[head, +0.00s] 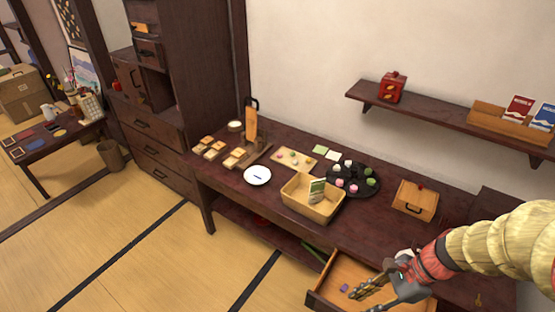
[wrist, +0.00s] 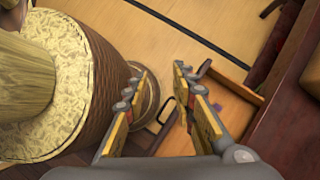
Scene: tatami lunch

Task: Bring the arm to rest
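My gripper (head: 366,299) is at the bottom right of the head view, in front of the dark wooden counter (head: 404,247). It appears over or just above the open drawer (head: 322,290); the exact height is hard to tell. In the wrist view my gripper (wrist: 160,80) has its two fingers apart, with nothing held between them. My striped, segmented arm (head: 500,243) reaches in from the right edge. The drawer (wrist: 238,112) also shows behind the right finger in the wrist view.
A small purple item (head: 344,288) lies in the drawer. The counter holds a tan basket (head: 300,208), a white plate (head: 257,176), a black round tray (head: 368,192) and a wooden box (head: 415,201). A shelf (head: 440,122) is above. Tatami floor (head: 130,250) at left is clear.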

